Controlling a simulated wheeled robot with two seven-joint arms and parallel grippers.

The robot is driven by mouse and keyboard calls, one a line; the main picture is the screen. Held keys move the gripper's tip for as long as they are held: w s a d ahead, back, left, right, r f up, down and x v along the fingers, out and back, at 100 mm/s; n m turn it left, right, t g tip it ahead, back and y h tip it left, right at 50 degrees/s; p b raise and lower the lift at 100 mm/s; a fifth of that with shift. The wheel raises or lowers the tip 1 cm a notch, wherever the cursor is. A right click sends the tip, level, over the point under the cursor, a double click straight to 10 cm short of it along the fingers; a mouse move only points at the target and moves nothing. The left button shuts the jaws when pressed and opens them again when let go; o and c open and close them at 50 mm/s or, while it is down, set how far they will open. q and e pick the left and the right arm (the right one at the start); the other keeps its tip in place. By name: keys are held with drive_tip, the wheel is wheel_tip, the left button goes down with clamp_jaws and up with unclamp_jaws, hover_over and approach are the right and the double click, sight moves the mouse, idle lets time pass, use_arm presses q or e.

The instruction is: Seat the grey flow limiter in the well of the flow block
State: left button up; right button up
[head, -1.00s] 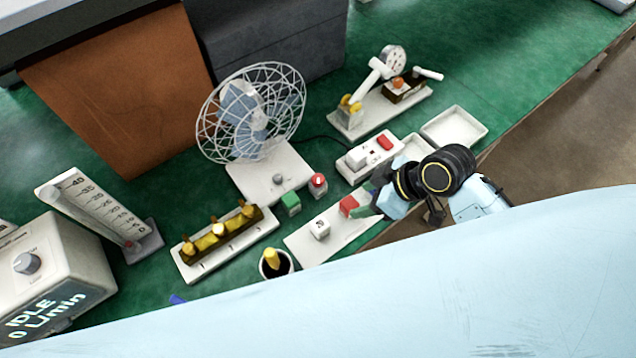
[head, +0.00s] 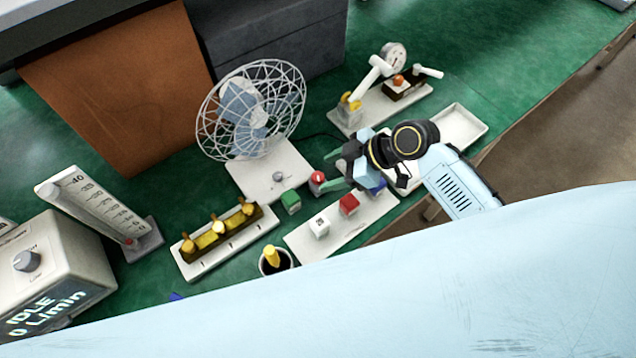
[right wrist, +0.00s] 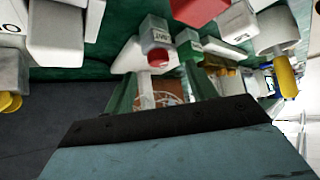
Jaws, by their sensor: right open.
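My right gripper (head: 332,171) is open and empty, with green fingers. It hangs near the red-topped button (head: 317,181) and right of the fan's base. It also shows in the right wrist view (right wrist: 162,92). A pale grey cube (head: 319,226) with dark marks on top sits at the near end of a white strip (head: 335,245); it seems to be the flow limiter. A red cube (head: 349,204) and a blue piece (head: 376,187) stand farther along the strip. I cannot tell for sure which part is the flow block or see its well. My left gripper is not in view.
A wire-caged fan (head: 250,110) stands behind a green cube (head: 291,202). An empty white tray (head: 462,126) and a dial stand (head: 385,108) lie beyond my arm.

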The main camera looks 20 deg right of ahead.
sight(320, 176)
drive_tip(key=x, duration=0.5)
drive_tip(key=shift+d+f, duration=0.1)
clamp_jaws()
